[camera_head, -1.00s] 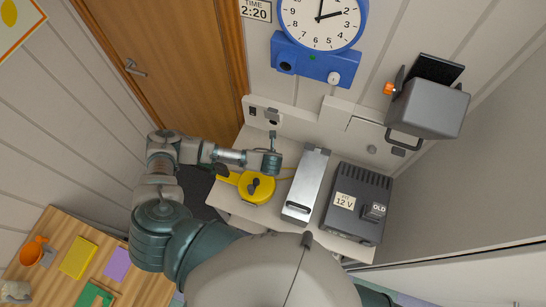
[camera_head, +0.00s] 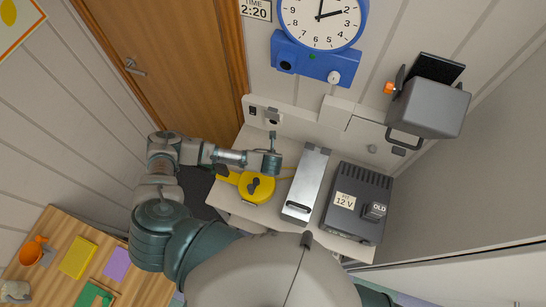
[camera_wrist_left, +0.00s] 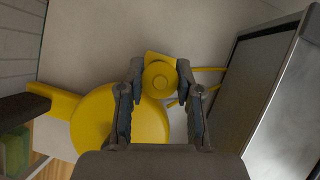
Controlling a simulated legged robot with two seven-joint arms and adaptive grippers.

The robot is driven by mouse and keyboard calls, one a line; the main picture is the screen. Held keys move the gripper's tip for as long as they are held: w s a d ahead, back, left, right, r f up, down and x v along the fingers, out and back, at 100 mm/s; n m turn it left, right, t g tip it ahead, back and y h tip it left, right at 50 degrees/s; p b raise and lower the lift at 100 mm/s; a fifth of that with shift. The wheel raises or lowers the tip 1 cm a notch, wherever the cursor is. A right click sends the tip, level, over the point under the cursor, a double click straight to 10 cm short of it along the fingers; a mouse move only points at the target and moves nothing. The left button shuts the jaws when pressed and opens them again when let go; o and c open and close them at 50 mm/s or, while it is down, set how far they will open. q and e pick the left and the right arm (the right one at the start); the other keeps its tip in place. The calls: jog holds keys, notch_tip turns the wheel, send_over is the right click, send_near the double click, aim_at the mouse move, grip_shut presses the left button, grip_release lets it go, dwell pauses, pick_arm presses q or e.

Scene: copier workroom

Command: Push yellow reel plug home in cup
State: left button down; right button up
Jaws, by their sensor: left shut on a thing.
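The yellow reel (camera_head: 257,189) lies on the pale worktop, with its dark hub on top and a handle to the left. The wrist view shows the reel (camera_wrist_left: 98,118) below and left of my left gripper. My left gripper (camera_wrist_left: 160,77) is shut on the yellow plug (camera_wrist_left: 160,76), which shows as a round end between the fingertips. A square-edged yellow piece (camera_wrist_left: 159,56) shows just behind the plug. I cannot tell whether this piece is the cup, or how deep the plug sits. My right gripper is not in view.
A silver box (camera_head: 306,184) stands close right of my left wrist, with a black 12 V unit (camera_head: 356,205) beyond it. A fixture with a dark opening (camera_head: 272,117) is behind the worktop. A wooden table (camera_head: 53,273) is at lower left.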

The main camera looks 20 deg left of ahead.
pick_arm(q)
jog(key=shift+f+b, duration=0.55)
jog(key=shift+f, duration=1.05)
jog(key=c, duration=0.7)
grip_release()
jog(key=shift+s+r, duration=0.1)
jog(key=shift+r, duration=0.05)
jog(key=v, duration=1.1)
jog(key=shift+s+r, duration=0.2)
jog(key=shift+d, duration=0.1)
